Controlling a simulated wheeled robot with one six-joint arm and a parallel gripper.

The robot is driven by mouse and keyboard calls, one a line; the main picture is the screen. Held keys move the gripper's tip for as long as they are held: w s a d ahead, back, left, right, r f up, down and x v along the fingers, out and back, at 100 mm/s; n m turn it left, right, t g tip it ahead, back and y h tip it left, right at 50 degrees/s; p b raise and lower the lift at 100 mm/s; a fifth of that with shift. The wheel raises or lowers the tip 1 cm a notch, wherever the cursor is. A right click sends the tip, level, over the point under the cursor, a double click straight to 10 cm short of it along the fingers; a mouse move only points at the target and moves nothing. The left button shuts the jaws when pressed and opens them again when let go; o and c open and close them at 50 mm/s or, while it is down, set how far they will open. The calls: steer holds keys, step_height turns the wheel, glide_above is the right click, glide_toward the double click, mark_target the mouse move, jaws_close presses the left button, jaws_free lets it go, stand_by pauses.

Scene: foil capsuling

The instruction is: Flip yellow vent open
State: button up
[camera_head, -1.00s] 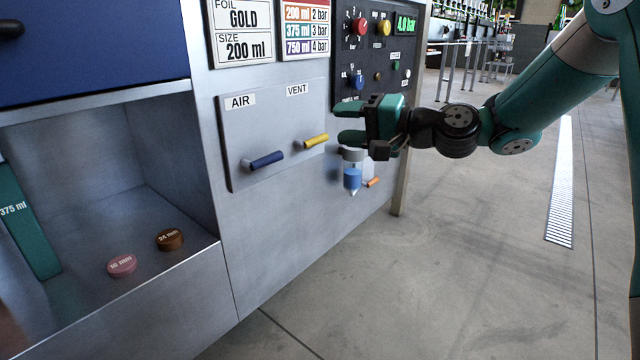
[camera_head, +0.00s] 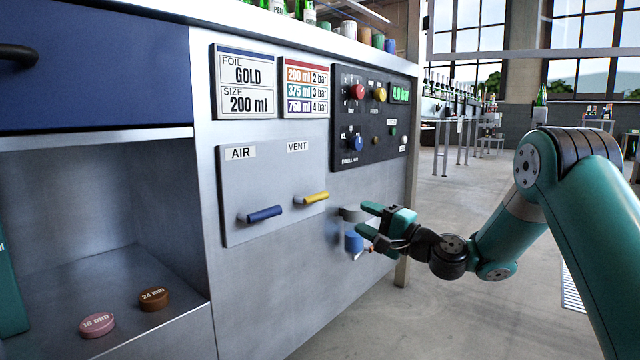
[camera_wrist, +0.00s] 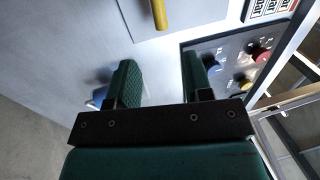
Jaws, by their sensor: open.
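The yellow vent lever (camera_head: 312,198) sticks out from the grey panel under the VENT label (camera_head: 297,146), lying nearly level and pointing right. In the wrist view the yellow lever (camera_wrist: 159,14) shows at the top edge, beyond the fingertips. My gripper (camera_head: 366,219) is open and empty, to the right of and a little lower than the lever, apart from it. In the wrist view the two green fingers of my gripper (camera_wrist: 162,82) stand apart with bare panel between them.
A blue air lever (camera_head: 262,214) is left of the yellow one. A blue-filled bowl (camera_head: 353,241) on the panel is partly hidden by my gripper. The dark control panel (camera_head: 345,105) with knobs is above. Free floor lies to the right.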

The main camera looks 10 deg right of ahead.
mark_target(322, 198)
steer(key=p+x, duration=1)
steer(key=x, duration=0.2)
steer(key=shift+w+a+f+p, duration=0.1)
steer(key=shift+w+a+p, duration=0.05)
steer(key=shift+a+p, duration=0.15)
steer(key=shift+w+a+r, duration=0.2)
steer(key=shift+w+r, duration=0.05)
steer(key=shift+w, duration=0.2)
jaws_close()
